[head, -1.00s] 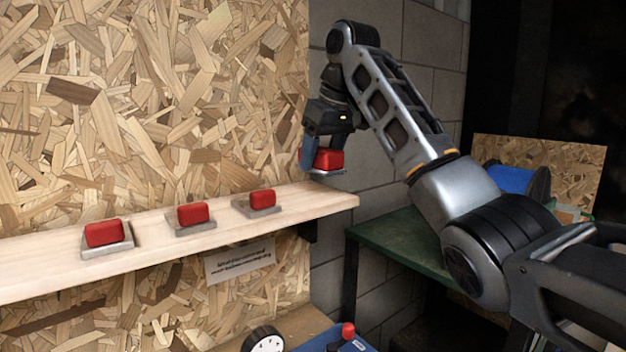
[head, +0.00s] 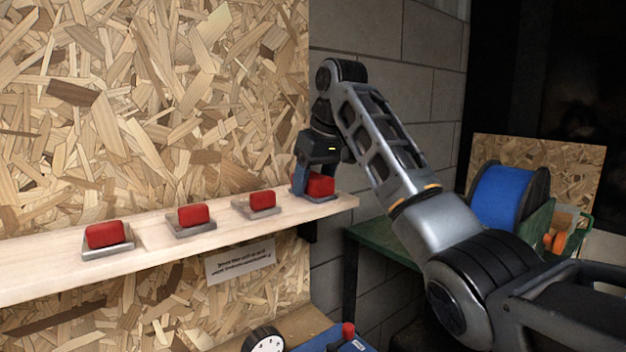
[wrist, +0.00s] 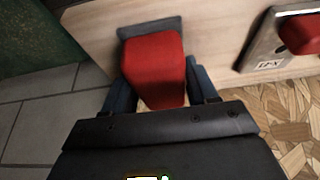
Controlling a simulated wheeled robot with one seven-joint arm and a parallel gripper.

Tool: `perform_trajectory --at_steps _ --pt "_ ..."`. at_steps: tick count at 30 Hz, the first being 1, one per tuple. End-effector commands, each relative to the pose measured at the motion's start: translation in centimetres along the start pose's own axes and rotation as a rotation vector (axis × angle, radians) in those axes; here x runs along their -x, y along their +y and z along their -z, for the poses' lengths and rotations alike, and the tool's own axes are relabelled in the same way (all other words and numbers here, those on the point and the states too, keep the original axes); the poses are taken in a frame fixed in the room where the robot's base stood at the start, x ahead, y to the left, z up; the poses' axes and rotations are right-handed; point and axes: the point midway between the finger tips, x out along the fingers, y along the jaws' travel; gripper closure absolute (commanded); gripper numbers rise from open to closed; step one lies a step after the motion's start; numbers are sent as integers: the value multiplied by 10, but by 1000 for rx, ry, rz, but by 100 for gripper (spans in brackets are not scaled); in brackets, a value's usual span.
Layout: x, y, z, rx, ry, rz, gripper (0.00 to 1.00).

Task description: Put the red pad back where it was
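A red pad (head: 320,185) is between the fingers of my gripper (head: 309,182) at the right end of the wooden shelf. It sits at a grey plate (head: 325,198) on the shelf; whether it touches the plate I cannot tell. In the wrist view the red pad (wrist: 153,68) lies between the two blue fingers of my gripper (wrist: 158,85), with the grey plate (wrist: 150,27) beyond it. The fingers appear closed on its sides.
Three more red pads (head: 262,201) (head: 194,215) (head: 103,234) sit on grey plates along the wooden shelf (head: 150,250), to the left. A chipboard wall (head: 150,100) stands behind. A paper label (head: 240,262) hangs below. A green table (head: 385,240) and blue spool (head: 500,195) are to the right.

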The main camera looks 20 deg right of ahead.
Motion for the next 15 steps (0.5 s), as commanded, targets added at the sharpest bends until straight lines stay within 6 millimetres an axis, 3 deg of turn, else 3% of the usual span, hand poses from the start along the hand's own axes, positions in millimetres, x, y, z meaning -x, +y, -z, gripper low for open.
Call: perform_trajectory --at_steps 8,15 --pt "0 0 0 0 0 0 17" --pt "1 0 0 0 0 0 17"
